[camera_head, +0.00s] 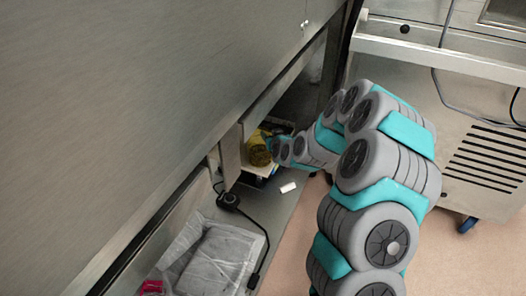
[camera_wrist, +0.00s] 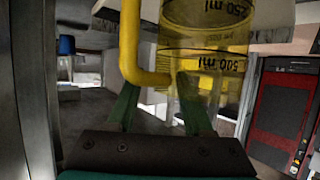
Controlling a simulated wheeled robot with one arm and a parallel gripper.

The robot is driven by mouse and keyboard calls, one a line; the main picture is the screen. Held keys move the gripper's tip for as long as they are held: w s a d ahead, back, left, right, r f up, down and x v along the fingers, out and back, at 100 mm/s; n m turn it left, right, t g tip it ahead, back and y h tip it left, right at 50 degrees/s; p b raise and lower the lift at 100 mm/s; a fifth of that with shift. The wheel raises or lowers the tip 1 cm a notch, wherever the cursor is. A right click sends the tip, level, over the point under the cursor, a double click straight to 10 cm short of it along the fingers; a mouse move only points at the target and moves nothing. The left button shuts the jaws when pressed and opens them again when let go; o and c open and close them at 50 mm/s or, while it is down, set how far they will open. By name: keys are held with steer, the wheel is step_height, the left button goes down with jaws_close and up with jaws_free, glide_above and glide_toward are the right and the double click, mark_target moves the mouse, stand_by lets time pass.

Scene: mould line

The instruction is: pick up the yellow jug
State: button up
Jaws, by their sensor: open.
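The yellow jug (camera_head: 258,152) stands on a low shelf in the recess under the big metal panel. In the wrist view the see-through yellow jug (camera_wrist: 205,40) is close ahead, with black ml markings and its handle (camera_wrist: 130,40) on the left. My gripper (camera_wrist: 156,84) is open. Its two fingers point at the jug, with the bent end of the handle showing between their tips; I cannot tell whether they touch it. In the head view my arm reaches to the jug from the right and my gripper (camera_head: 272,146) partly covers it.
A large metal panel (camera_head: 150,90) overhangs the left. A small white block (camera_head: 288,187), a black device with a cable (camera_head: 228,201) and a plastic-lined tray (camera_head: 225,258) lie nearby. A vented steel cabinet (camera_head: 485,165) stands right. Bare floor (camera_head: 300,235) shows between.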

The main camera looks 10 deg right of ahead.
steer(key=shift+c, duration=0.2)
jaws_close()
steer(key=shift+r, duration=0.1)
stand_by(1.0)
